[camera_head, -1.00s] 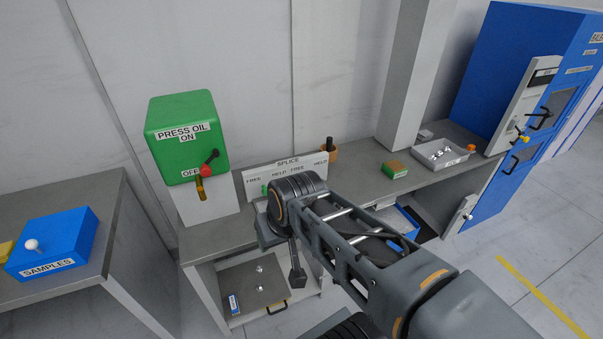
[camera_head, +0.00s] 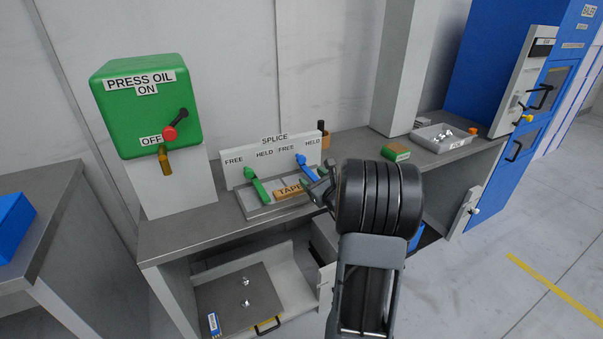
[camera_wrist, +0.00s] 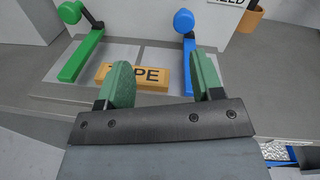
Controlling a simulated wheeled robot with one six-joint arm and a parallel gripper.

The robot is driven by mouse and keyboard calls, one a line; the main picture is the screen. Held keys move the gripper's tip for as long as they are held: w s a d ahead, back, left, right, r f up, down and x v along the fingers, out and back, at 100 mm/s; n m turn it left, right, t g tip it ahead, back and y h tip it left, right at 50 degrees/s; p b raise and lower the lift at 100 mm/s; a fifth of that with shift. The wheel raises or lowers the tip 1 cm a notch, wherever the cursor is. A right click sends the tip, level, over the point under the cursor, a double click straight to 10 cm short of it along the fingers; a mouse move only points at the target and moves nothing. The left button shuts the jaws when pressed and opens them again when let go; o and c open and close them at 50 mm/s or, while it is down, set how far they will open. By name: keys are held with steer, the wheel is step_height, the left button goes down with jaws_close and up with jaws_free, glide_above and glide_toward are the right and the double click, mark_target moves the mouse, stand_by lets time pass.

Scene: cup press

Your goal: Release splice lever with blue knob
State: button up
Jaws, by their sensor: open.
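The splice fixture (camera_head: 233,174) stands on the grey bench, with FREE and HELD labels above each of two levers. The lever with the blue knob (camera_head: 301,160) is at the right. In the wrist view its round blue knob (camera_wrist: 184,21) tops a blue arm, beyond my fingers. The lever with the green knob (camera_head: 256,187) is at the left; it also shows in the wrist view (camera_wrist: 81,57). A tan TAPE block (camera_head: 288,191) lies between them. My gripper (camera_wrist: 163,84) is open and empty, short of the blue lever. In the head view my wrist partly hides the gripper.
A green PRESS OIL box (camera_head: 147,106) with a red-hubbed switch stands left of the fixture. An orange cup (camera_head: 323,140) stands behind it at the right.

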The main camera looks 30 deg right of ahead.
mark_target(302, 163)
steer(key=d, duration=0.1)
steer(key=d+f+m+h, duration=0.1)
steer(key=w+d+h, duration=0.1)
steer(key=shift+w+f+m, duration=0.1)
steer(key=shift+f+m, duration=0.15)
steer(key=shift+m, duration=0.15)
steer(key=w, duration=0.4)
steer(key=w+d, duration=0.1)
steer(key=w, duration=0.7)
steer(key=shift+d, duration=0.25)
steer(key=c, duration=0.9)
steer(key=b, duration=0.2)
steer(key=shift+a+f+n+b, duration=0.15)
steer(key=shift+f+n+b, duration=0.15)
steer(key=shift+n, duration=0.1)
steer(key=shift+b, duration=0.35)
steer(key=shift+r, duration=0.2)
steer(key=o, duration=0.9)
steer(key=shift+s, duration=0.1)
